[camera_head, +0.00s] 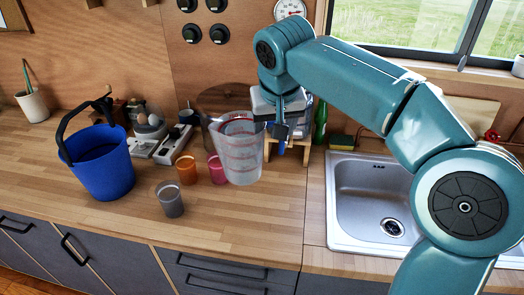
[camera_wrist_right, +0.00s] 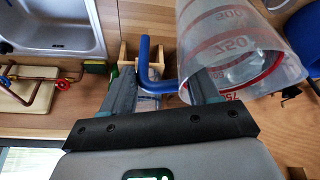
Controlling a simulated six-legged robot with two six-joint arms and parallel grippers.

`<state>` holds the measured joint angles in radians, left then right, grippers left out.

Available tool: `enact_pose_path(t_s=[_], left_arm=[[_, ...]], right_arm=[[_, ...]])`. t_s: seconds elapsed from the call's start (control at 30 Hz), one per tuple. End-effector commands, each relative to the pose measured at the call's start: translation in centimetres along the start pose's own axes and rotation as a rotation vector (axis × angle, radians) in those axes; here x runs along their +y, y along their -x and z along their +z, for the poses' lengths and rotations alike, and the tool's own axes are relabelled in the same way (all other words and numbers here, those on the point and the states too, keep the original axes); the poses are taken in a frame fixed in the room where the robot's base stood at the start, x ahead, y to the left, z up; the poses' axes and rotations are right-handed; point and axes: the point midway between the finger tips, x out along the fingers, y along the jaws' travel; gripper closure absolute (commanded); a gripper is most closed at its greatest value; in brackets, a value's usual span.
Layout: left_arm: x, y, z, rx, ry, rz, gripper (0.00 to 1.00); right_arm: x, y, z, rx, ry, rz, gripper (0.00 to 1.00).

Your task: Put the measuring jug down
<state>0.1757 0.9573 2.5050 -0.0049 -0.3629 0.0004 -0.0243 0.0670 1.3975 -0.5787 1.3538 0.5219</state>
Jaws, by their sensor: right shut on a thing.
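The measuring jug (camera_head: 239,158) is clear with red markings and stands upright over the wooden counter, left of the sink. Whether its base touches the counter I cannot tell. My right gripper (camera_head: 283,128) comes in from the right and is shut on the jug's blue handle. In the right wrist view, the blue handle (camera_wrist_right: 146,62) lies between the fingers of my right gripper (camera_wrist_right: 163,84), and the jug's clear wall (camera_wrist_right: 245,30) with red marks is at the right. My left gripper is not in view.
A pink cup (camera_head: 216,170), an orange cup (camera_head: 187,170) and a grey cup (camera_head: 170,199) stand left of the jug. A blue bucket (camera_head: 103,172) is farther left. A sink (camera_head: 372,180) is at the right. The front counter between grey cup and sink is clear.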

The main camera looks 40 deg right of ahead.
Motion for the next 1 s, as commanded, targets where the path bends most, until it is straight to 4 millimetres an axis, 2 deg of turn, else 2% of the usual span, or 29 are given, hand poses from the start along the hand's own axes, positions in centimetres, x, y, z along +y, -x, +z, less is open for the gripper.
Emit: enact_pose_path(t_s=[0.5,0.6,0.87,1.0], left_arm=[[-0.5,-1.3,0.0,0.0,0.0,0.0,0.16],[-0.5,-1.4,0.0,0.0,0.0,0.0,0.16],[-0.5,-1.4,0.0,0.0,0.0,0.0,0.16],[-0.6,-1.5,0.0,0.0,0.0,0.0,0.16]], right_arm=[[-0.5,-10.7,4.1,0.001,-0.002,0.0,1.0],[-0.6,-12.2,4.7,0.001,-0.002,-0.001,1.0],[-0.8,-14.0,5.3,0.004,-0.002,-0.002,1.0],[-0.8,-15.8,6.1,0.001,-0.002,0.0,1.0]])
